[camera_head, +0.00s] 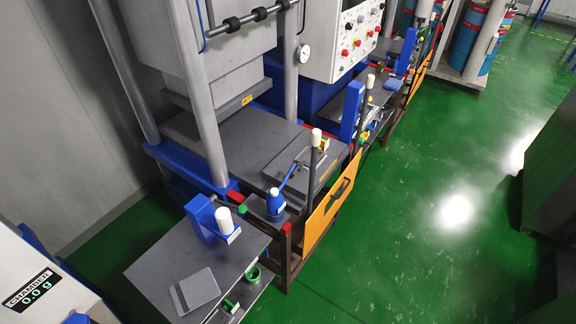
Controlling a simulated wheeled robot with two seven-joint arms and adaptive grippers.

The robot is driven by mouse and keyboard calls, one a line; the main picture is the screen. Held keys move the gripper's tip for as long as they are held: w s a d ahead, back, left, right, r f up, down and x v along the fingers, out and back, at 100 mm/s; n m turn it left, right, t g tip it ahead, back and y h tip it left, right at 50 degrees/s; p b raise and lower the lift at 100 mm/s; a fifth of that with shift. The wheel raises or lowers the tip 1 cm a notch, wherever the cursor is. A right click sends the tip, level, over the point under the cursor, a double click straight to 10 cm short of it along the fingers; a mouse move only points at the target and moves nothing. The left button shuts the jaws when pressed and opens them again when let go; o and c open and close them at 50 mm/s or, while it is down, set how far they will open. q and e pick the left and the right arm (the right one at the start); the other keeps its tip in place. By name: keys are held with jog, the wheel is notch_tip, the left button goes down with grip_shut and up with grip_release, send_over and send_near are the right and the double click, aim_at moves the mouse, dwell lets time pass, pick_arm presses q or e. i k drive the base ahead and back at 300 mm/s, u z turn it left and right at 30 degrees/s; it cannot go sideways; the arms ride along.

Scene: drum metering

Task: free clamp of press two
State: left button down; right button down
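A large press (205,60) stands at the left, with grey columns and a grey bed plate (232,138). A flat grey block (300,165) lies at the right side of the bed. A blue bottle-shaped unit with a lever (275,205) stands at its front corner. A blue bracket with a white cylinder and a green knob (215,222) is on the grey side table. A second similar station with a blue upright (352,110) is further back. No number marks either press, and I cannot tell which part is the clamp. Neither gripper is in view.
An orange panel (325,215) with a black handle borders the near press. A control box (345,40) with coloured buttons hangs behind. A white unit reading 0.0 g (35,285) is at lower left. Blue drums (470,35) stand far back. Green floor (420,230) is open at right.

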aim_at(301, 164)
jog(key=u, duration=3.25)
jog(key=k, duration=1.85)
jog(key=z, duration=1.5)
